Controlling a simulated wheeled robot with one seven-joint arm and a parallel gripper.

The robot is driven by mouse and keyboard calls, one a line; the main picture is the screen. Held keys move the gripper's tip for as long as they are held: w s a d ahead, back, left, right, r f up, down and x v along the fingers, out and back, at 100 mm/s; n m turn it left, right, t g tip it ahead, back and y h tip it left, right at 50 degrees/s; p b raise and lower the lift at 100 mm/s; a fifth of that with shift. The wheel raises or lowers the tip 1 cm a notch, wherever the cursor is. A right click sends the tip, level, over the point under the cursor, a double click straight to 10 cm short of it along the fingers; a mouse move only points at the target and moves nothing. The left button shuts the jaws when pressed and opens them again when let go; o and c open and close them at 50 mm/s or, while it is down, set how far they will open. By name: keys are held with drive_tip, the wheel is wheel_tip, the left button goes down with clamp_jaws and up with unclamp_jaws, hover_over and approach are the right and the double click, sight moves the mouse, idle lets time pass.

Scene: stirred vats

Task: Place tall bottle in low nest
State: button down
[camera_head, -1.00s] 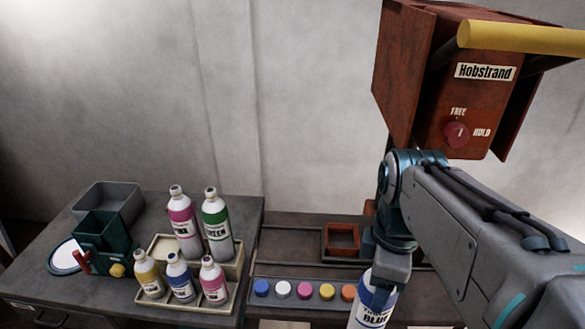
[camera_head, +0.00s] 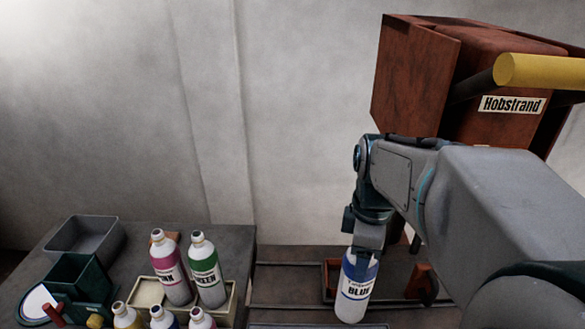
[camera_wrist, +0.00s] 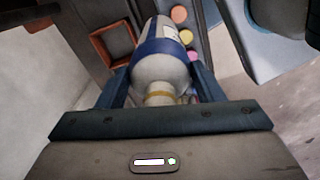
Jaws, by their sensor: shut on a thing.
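A tall white bottle with a blue label marked BLUE (camera_head: 355,290) hangs upright from my gripper (camera_head: 368,248), which is shut on its upper part. In the wrist view the bottle (camera_wrist: 165,68) sits between the two fingers (camera_wrist: 160,88). A low red-brown square open frame, apparently the low nest (camera_head: 327,282), is on the bench, partly hidden behind the bottle. The nest also shows in the wrist view (camera_wrist: 97,52), beside the bottle and apart from it; it looks empty.
A cream rack (camera_head: 228,308) at left holds tall pink (camera_head: 170,270) and green (camera_head: 205,273) bottles, with smaller bottles in front. A grey bin (camera_head: 85,240) and a dark green container (camera_head: 75,283) stand further left. A red-brown Hobstrand machine (camera_head: 420,80) with a yellow bar looms above right.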

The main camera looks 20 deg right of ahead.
drive_tip(key=w+d+p, duration=0.1)
drive_tip(key=w+d, duration=0.1)
drive_tip(key=w, duration=0.7)
drive_tip(key=shift+w+d, duration=0.2)
drive_tip(key=shift+d, duration=0.2)
drive_tip(key=shift+w+r, duration=0.1)
drive_tip(key=shift+w+d+f+p, duration=0.15)
drive_tip(key=shift+f+p, duration=0.1)
drive_tip(key=shift+f, duration=0.65)
drive_tip(key=shift+w+a+f+p, duration=0.15)
drive_tip(key=shift+f+p, duration=0.1)
drive_tip(key=shift+f, duration=0.65)
drive_tip(key=shift+d, duration=0.1)
drive_tip(key=shift+f, duration=0.2)
drive_tip(key=shift+c, duration=1.9)
unclamp_jaws()
